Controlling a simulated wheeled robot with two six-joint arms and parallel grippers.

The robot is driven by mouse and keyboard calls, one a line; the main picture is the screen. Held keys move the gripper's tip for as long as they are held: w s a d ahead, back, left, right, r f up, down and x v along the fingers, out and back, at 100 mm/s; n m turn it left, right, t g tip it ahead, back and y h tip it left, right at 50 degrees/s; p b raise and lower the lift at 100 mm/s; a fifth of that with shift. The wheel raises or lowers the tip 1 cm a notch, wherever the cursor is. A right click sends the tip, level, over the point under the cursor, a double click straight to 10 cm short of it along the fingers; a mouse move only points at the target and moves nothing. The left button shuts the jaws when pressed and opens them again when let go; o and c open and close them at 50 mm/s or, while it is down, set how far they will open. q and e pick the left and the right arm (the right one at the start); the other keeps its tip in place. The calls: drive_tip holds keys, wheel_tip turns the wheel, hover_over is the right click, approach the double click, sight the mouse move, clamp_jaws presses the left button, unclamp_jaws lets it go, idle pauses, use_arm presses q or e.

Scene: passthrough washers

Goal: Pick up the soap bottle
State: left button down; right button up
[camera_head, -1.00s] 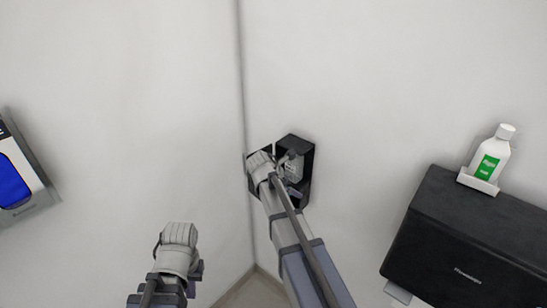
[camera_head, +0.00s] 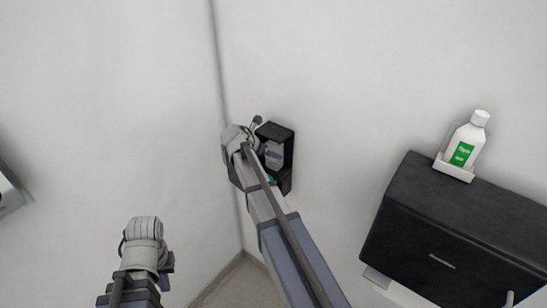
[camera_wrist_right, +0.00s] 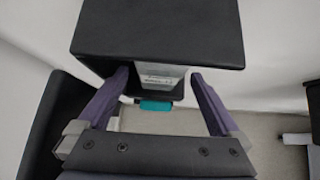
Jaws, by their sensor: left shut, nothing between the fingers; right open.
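A white bottle with a green label (camera_head: 464,148), looking like a soap bottle, stands upright in a small white holder (camera_head: 455,172). The holder sits against the wall at the top of a black dispenser, on the right of the head view. It is apart from both grippers. My right gripper (camera_wrist_right: 159,80) is open at a black wall box (camera_wrist_right: 158,30). Its fingers stand either side of a pale, printed container (camera_wrist_right: 160,77) under the box; contact cannot be told. My left gripper (camera_head: 164,268) is low at left, shut and empty, its fingertips mostly hidden.
The black dispenser (camera_head: 455,235) juts from the right wall below the bottle. A teal piece (camera_wrist_right: 156,106) shows beneath the pale container. A wall corner runs down left of the black box. The wall between box and dispenser is clear.

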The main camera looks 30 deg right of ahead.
sight(275, 164)
drive_tip(key=shift+w+d+f, duration=0.15)
drive_tip(key=shift+d+f, duration=0.1)
drive_tip(key=shift+d+f+b, duration=0.3)
drive_tip(key=shift+f+b, duration=0.15)
drive_tip(key=shift+b, duration=0.05)
drive_tip(key=b+x, duration=0.3)
drive_tip(key=x, duration=0.1)
drive_tip(key=shift+w+f, duration=0.1)
drive_tip(key=shift+c, duration=0.2)
clamp_jaws()
